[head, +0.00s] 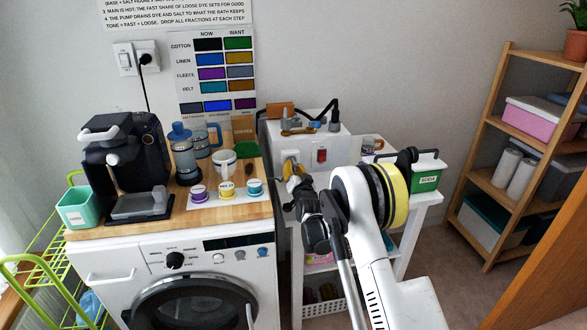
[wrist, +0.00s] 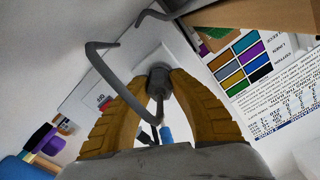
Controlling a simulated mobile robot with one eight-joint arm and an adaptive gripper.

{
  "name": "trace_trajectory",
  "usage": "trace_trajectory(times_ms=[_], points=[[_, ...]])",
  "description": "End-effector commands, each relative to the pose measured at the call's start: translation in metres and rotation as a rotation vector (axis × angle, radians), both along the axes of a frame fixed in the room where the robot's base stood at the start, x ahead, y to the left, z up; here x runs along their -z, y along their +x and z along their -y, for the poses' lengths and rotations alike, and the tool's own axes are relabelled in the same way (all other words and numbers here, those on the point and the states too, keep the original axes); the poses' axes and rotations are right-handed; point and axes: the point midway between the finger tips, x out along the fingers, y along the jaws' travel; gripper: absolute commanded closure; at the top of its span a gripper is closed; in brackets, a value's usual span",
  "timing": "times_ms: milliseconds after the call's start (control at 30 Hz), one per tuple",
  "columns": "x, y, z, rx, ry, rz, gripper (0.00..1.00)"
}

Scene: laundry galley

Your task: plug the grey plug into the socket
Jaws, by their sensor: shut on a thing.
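My gripper (head: 292,172) is at the front of a white box on the white side table. In the wrist view its yellow fingers (wrist: 160,88) are closed around the grey plug (wrist: 158,78). The plug's far end faces a pale socket plate (wrist: 151,60) on the box. The plate also shows in the head view (head: 289,156), just above the fingers. The fingers and plug hide the socket holes. I cannot tell whether the plug touches the plate or sits in it. In the head view the plug is hidden by my gripper.
A red switch (head: 321,156) is right of the socket plate. A dark cable (head: 332,108) and small tools lie on top of the box. The coffee machine (head: 127,160) and cups stand on the washer (head: 200,270) at left. A green box (head: 426,173) stands at right.

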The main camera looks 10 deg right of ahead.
Motion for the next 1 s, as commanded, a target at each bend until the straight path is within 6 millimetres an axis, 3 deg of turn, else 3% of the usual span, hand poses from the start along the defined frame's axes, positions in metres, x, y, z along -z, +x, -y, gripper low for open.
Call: trace_trajectory(times_ms=[733, 767, 833, 1000], points=[[0.0, 0.01, 0.0, 0.001, 0.0, 0.001, 1.0], [0.0, 0.011, 0.0, 0.001, 0.0, 0.001, 0.72], [0.0, 0.01, 0.0, 0.001, 0.0, 0.001, 0.53], [0.0, 0.01, 0.0, 0.0, 0.0, 0.0, 0.53]])
